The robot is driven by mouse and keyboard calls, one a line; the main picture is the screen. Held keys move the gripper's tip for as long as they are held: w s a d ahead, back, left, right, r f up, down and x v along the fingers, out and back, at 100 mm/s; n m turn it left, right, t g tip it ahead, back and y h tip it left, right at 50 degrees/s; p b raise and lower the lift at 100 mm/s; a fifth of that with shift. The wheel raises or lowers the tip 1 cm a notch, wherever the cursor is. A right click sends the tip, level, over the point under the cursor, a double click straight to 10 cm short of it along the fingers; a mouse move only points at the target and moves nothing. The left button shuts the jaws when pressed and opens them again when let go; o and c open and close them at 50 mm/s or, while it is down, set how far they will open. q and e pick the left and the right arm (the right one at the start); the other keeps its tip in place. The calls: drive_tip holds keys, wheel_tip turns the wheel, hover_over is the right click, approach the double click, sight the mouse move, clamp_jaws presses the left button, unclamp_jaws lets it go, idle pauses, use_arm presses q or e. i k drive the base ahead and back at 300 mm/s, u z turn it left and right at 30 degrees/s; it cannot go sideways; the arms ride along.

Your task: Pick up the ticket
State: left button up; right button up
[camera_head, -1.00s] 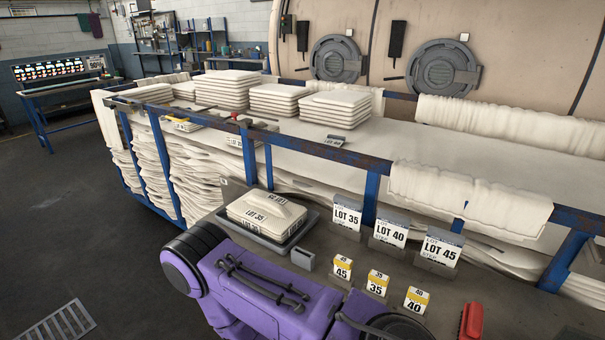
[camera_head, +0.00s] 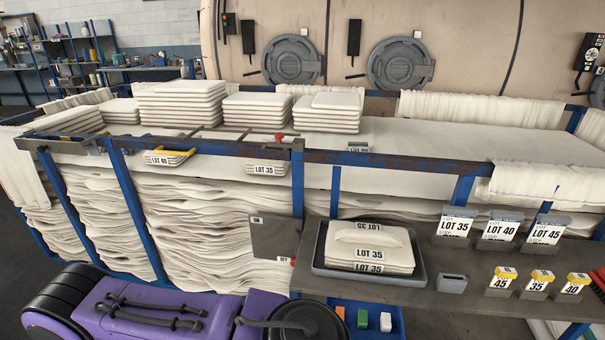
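Three small yellow-topped tickets stand in holders at the right of the grey bench: one marked 45 (camera_head: 501,281), one marked 35 (camera_head: 538,284) and one marked 40 (camera_head: 574,287). Behind them stand three larger white cards, LOT 35 (camera_head: 455,226), LOT 40 (camera_head: 501,230) and LOT 45 (camera_head: 546,232). A dark tray (camera_head: 319,262) holds a stack of folded cream cloth (camera_head: 369,243) with LOT 35 labels. A small grey, empty-looking holder (camera_head: 453,283) sits between the tray and the yellow-topped tickets. Neither gripper is in view.
A blue-framed rack (camera_head: 139,229) full of cream fabric runs behind the bench. LOT 40 (camera_head: 160,160) and LOT 35 (camera_head: 265,169) tags hang on its rail. A blue bin (camera_head: 392,321) with coloured blocks is below the bench edge. The bench front is mostly clear.

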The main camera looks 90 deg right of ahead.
sight(456, 221)
drive_tip(key=i, duration=0.45)
drive_tip(key=z, duration=3.45)
